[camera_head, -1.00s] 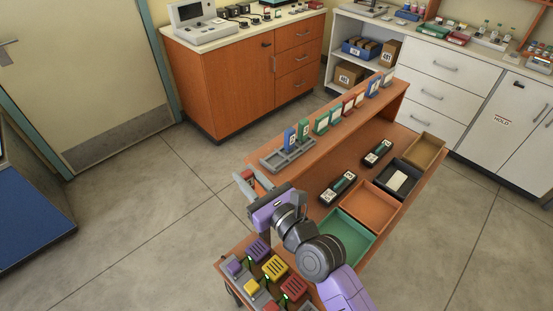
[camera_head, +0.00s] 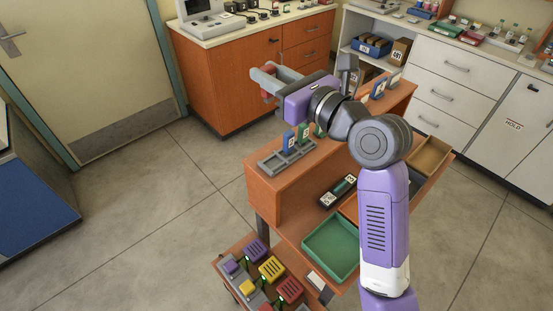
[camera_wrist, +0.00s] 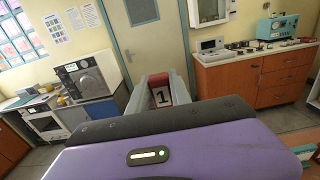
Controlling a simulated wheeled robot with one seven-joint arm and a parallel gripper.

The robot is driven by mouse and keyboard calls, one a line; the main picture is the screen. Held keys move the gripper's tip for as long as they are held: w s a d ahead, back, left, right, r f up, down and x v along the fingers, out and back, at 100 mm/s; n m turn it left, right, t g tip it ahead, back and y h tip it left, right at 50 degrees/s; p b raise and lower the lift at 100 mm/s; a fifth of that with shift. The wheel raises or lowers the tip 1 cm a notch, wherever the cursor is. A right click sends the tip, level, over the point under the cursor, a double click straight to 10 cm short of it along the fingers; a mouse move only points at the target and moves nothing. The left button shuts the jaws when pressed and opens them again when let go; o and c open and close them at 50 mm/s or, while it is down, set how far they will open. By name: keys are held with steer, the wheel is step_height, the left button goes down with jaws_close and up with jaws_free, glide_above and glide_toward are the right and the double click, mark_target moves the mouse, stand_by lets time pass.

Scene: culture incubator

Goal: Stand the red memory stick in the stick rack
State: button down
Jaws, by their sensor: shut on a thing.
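My gripper (camera_head: 264,82) is shut on the red memory stick, raised well above and to the left of the shelf top. In the wrist view the red stick (camera_wrist: 161,97), with a white label marked 1, sits between the two grey fingers. In the head view the fingers mostly hide it. The grey stick rack (camera_head: 270,164) lies on the near left end of the raised wooden shelf, below my gripper. A blue stick (camera_head: 289,141) and a green stick (camera_head: 303,132) stand upright in its far part. Its nearer part looks empty.
More sticks (camera_head: 378,88) stand farther along the shelf, partly hidden by my arm. Below are a green tray (camera_head: 331,249), a dark device (camera_head: 338,190) and purple, yellow and red blocks (camera_head: 271,269). An orange cabinet (camera_head: 227,84) stands behind; floor at left is clear.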

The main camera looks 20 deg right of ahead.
steer(key=shift+d+f, duration=0.1)
steer(key=shift+d, duration=0.15)
step_height(320, 180, down, 19)
steer(key=b, duration=0.2)
steer(key=shift+f+b, duration=0.1)
steer(key=shift+b, duration=0.25)
steer(key=shift+f, duration=0.2)
steer(key=c, duration=1.5)
jaws_free()
steer(key=shift+o, duration=0.2)
steer(key=shift+r, duration=0.25)
steer(key=b+v, duration=0.1)
steer(key=v, duration=1.1)
